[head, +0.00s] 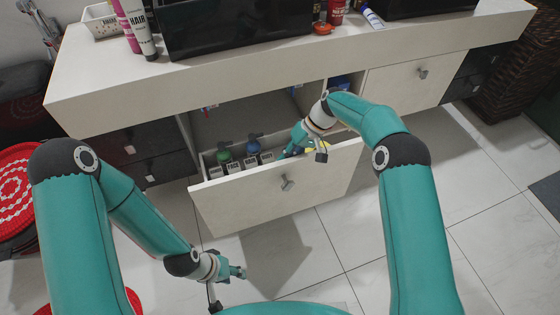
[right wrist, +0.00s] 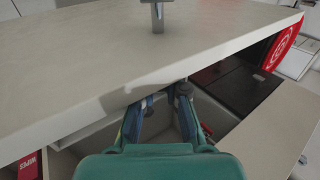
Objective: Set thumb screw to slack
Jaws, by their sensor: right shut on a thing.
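I cannot single out the thumb screw for certain in either view. My right gripper (head: 290,152) reaches down into the open drawer (head: 262,197), just behind its front panel. In the right wrist view its two fingers (right wrist: 165,100) point under the panel's edge (right wrist: 85,120). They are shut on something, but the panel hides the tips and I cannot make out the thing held. My left gripper (head: 240,272) hangs low in front of the drawer, over the floor and away from everything; its fingers are too small to read.
Pump bottles (head: 225,155) stand in the drawer's left part. The drawer front carries a metal handle (head: 287,183). Black drawers (head: 135,145) are at the left, the countertop (head: 110,85) above. The tiled floor (head: 385,245) in front is clear.

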